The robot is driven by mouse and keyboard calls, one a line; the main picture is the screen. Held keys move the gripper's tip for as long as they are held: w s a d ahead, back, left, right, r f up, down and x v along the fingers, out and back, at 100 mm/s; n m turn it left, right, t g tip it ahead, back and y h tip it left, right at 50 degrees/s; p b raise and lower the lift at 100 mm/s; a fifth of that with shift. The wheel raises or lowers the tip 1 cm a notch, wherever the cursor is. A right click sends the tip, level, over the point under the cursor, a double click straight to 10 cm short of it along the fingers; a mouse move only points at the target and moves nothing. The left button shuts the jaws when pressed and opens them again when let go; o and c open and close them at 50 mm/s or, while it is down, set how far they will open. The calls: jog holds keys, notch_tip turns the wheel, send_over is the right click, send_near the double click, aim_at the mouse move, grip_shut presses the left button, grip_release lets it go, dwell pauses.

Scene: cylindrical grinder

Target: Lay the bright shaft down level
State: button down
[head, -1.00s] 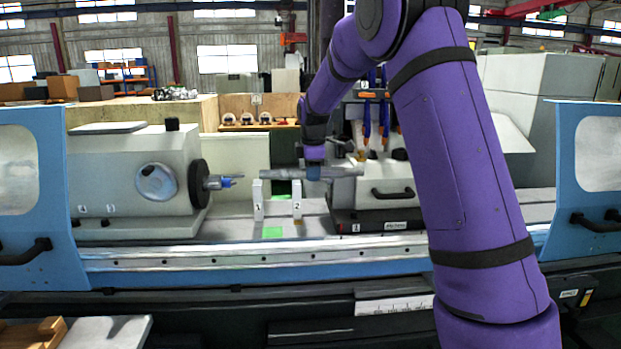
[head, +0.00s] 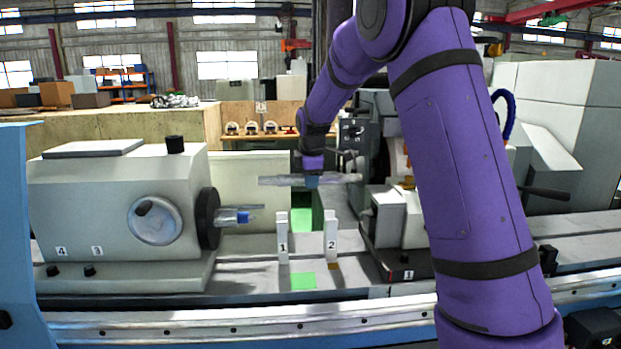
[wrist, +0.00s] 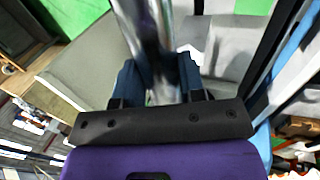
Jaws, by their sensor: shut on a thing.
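The bright shaft (head: 283,180) is a grey metal rod lying about level across my gripper (head: 312,180) in the head view. My gripper is shut on it, pointing down. The shaft appears above the white supports marked 1 (head: 282,240) and 2 (head: 331,238), with a gap below it in the picture; its depth relative to them is hard to tell. In the wrist view the shiny shaft (wrist: 148,35) runs up from between the blue fingers (wrist: 155,80). The exact contact is partly hidden by the fingers.
The headstock with its pointed centre (head: 235,217) stands left of the supports. A grey block marked 1 (head: 388,220) stands on the right. A green patch (head: 302,281) lies on the bed before the supports. A blue door (head: 14,220) is at the left edge.

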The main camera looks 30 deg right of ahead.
jog(key=shift+w+r, duration=0.15)
jog(key=shift+w, duration=0.3)
jog(key=shift+s, duration=0.1)
jog(key=shift+t, duration=0.4)
notch_tip(320, 180, down, 11)
jog(key=shift+f, duration=0.2)
dwell(1.5)
dwell(0.4)
